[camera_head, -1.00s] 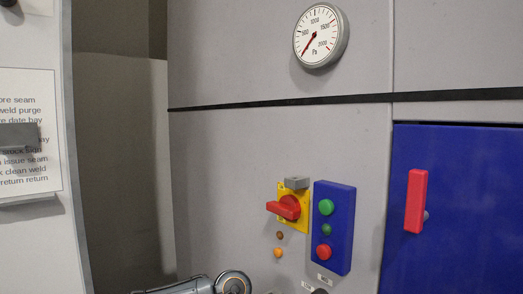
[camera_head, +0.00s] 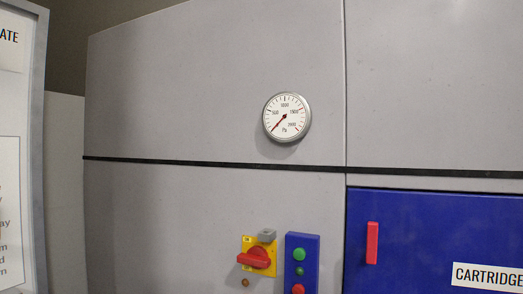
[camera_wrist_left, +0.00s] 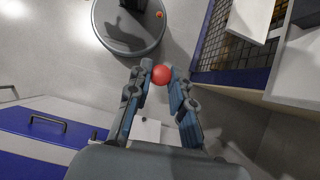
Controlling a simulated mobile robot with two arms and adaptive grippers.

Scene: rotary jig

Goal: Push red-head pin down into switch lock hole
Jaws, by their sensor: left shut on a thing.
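The red-head pin shows as a round red ball (camera_wrist_left: 161,74) in the left wrist view, held between the fingertips of my left gripper (camera_wrist_left: 160,80). The rest of the pin is hidden. The switch is a red rotary handle (camera_head: 255,258) on a yellow plate (camera_head: 247,243) on the grey cabinet wall, at the lower middle of the head view. A small grey block (camera_head: 267,235) sits at the plate's upper right; the hole itself is too small to make out. My left gripper is out of the head view. My right gripper shows in neither view.
A blue button box (camera_head: 302,270) with green and red buttons is right of the switch. A pressure gauge (camera_head: 287,117) is above. A blue door (camera_head: 420,230) with a red handle (camera_head: 372,243) is at the right. My round base is at the top of the wrist view.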

